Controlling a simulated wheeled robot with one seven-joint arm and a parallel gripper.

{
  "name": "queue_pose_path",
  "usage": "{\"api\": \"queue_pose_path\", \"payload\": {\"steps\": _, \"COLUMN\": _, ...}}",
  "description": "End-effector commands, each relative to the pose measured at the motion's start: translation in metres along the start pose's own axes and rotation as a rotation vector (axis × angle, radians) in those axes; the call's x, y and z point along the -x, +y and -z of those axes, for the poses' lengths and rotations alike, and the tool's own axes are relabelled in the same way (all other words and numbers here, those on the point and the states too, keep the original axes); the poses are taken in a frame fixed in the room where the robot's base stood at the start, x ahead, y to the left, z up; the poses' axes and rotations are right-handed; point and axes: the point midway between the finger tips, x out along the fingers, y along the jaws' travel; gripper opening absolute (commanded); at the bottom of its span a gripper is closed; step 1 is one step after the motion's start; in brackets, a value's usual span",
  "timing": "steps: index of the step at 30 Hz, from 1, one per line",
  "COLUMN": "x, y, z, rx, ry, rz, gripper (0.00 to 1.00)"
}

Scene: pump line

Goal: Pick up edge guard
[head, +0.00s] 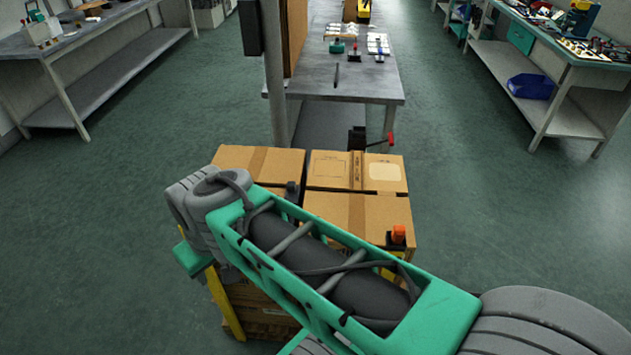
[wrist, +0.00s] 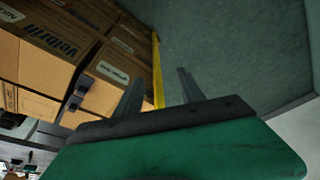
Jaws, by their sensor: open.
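The edge guard looks like a thin yellow strip (head: 226,305) running down the left corner of the carton stack in the head view. In the wrist view the yellow strip (wrist: 158,72) runs along the carton edge and passes between my two fingers. My gripper (wrist: 160,84) is open, with one finger on each side of the strip. I cannot tell whether either finger touches it. In the head view my arm hides the fingertips and part of the stack.
Brown cartons (head: 355,172) are stacked in front of me, with a small orange-topped item (head: 398,235) on the right. A grey workbench (head: 345,82) stands behind them. Another bench (head: 545,60) is on the right. The green floor (head: 110,220) to the left is clear.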

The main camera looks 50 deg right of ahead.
Motion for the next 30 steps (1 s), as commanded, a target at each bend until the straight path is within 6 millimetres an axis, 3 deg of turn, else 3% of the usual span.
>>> {"api": "queue_pose_path", "payload": {"steps": 2, "x": 0.004, "y": 0.009, "z": 0.025, "rx": 0.038, "ry": -0.012, "rz": 0.015, "gripper": 0.47}}
{"api": "queue_pose_path", "payload": {"steps": 5, "x": 0.004, "y": 0.044, "z": 0.077, "rx": 0.110, "ry": -0.026, "rz": 0.050, "gripper": 0.47}}
{"api": "queue_pose_path", "payload": {"steps": 8, "x": -0.009, "y": 0.111, "z": 0.128, "rx": 0.208, "ry": -0.025, "rz": 0.097, "gripper": 0.47}}
{"api": "queue_pose_path", "payload": {"steps": 10, "x": -0.025, "y": 0.170, "z": 0.150, "rx": 0.282, "ry": -0.012, "rz": 0.131, "gripper": 0.47}}
{"api": "queue_pose_path", "payload": {"steps": 12, "x": -0.045, "y": 0.233, "z": 0.157, "rx": 0.357, "ry": 0.010, "rz": 0.161, "gripper": 0.47}}
{"api": "queue_pose_path", "payload": {"steps": 15, "x": -0.072, "y": 0.313, "z": 0.145, "rx": 0.457, "ry": 0.051, "rz": 0.188, "gripper": 0.47}}
{"api": "queue_pose_path", "payload": {"steps": 18, "x": -0.093, "y": 0.365, "z": 0.124, "rx": 0.534, "ry": 0.086, "rz": 0.203, "gripper": 0.47}}
{"api": "queue_pose_path", "payload": {"steps": 22, "x": -0.107, "y": 0.393, "z": 0.108, "rx": 0.589, "ry": 0.110, "rz": 0.207, "gripper": 0.47}}
{"api": "queue_pose_path", "payload": {"steps": 30, "x": -0.141, "y": 0.384, "z": 0.108, "rx": 0.598, "ry": 0.112, "rz": 0.211, "gripper": 0.47}}
